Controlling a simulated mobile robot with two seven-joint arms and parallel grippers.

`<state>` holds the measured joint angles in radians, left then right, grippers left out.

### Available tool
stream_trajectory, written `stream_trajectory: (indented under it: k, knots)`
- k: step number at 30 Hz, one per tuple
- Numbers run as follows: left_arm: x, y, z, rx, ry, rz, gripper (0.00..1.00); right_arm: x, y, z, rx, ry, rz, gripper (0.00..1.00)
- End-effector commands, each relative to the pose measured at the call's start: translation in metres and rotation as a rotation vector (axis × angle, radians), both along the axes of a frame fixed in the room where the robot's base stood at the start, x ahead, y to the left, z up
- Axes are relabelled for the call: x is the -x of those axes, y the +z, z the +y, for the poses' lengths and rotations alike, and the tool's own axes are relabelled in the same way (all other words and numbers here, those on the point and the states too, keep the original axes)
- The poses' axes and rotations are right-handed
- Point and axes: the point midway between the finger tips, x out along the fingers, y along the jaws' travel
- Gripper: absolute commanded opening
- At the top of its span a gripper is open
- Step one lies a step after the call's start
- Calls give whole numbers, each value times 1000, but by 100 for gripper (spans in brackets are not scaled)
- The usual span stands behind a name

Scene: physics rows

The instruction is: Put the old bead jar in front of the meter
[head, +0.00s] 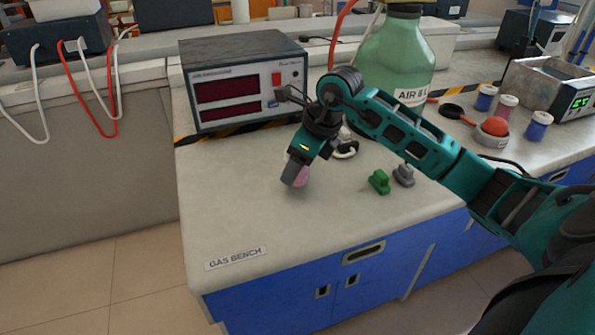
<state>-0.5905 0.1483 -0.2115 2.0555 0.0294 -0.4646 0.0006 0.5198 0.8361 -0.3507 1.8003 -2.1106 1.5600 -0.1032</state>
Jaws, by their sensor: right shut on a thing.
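The meter (235,90) is a grey box with two dark red displays at the back left of the bench. My right gripper (297,172) reaches in from the right and points down in front of the meter's right part. My left gripper is not in view.
The grey bench top (235,185) is clear left of the gripper. A green block (379,182) and a grey one (403,175) lie to the right. A large green bottle (402,50) stands behind my arm. Several small jars (538,125) and a mortar with a red ball (494,130) stand farther right.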

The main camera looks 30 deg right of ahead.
Motion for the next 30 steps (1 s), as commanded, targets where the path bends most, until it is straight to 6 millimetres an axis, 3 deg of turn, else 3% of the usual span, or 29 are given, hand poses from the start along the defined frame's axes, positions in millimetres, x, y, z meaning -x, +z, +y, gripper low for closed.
stream_trajectory:
  k: [3,14,15,22,30]
  knots:
    - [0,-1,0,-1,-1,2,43,0,-16,0,-1,0,2,25]
    - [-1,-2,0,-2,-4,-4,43,0,-20,0,0,0,0,25]
    - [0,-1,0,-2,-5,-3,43,0,-19,0,0,0,0,62]
    - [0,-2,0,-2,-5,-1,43,0,-19,0,0,0,1,84]
    - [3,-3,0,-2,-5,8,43,0,-16,0,-1,0,0,84]
